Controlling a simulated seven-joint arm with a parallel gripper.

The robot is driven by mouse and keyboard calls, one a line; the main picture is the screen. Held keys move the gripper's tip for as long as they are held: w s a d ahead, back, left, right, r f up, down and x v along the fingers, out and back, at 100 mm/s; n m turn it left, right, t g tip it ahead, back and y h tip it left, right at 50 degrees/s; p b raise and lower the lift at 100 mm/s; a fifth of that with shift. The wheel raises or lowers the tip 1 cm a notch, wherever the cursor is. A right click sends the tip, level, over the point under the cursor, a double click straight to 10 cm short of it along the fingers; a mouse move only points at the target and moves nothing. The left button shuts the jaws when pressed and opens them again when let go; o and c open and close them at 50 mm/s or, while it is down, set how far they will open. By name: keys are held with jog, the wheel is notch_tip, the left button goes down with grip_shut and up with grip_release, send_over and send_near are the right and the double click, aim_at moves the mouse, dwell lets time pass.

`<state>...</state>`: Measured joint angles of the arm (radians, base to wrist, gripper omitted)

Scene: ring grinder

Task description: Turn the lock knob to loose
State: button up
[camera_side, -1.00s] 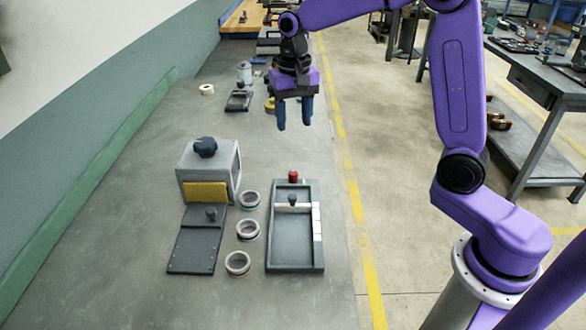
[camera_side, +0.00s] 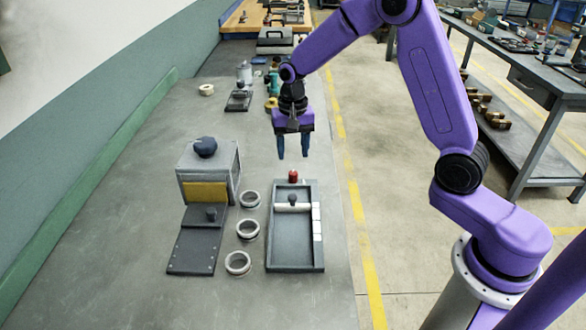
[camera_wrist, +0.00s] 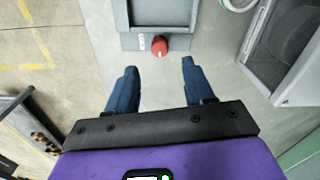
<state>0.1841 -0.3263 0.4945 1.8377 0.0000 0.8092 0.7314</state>
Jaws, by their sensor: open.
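The red lock knob (camera_side: 293,176) sits at the far end of the grey tray-like fixture (camera_side: 292,258). In the wrist view the knob (camera_wrist: 159,45) has a pale mark on it, and small white labels lie beside it on the fixture's edge, too small to read. My gripper (camera_side: 293,153) is open and empty, its blue fingers pointing down, above and just beyond the knob in the side view. In the wrist view the knob lies just past the fingertips, roughly midway between my gripper's fingers (camera_wrist: 159,66), and nothing seems to touch it.
A grey box (camera_side: 209,164) with a dark knob and yellow front stands left of the fixture. Three rings (camera_side: 249,230) lie in a column between them. A cross bar with a small dark knob (camera_side: 292,199) spans the fixture. The bench beyond the red knob is mostly clear.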

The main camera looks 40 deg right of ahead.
aim_at(293, 172)
notch_tip(293, 172, down, 7)
jog(key=shift+r, duration=0.15)
grip_shut()
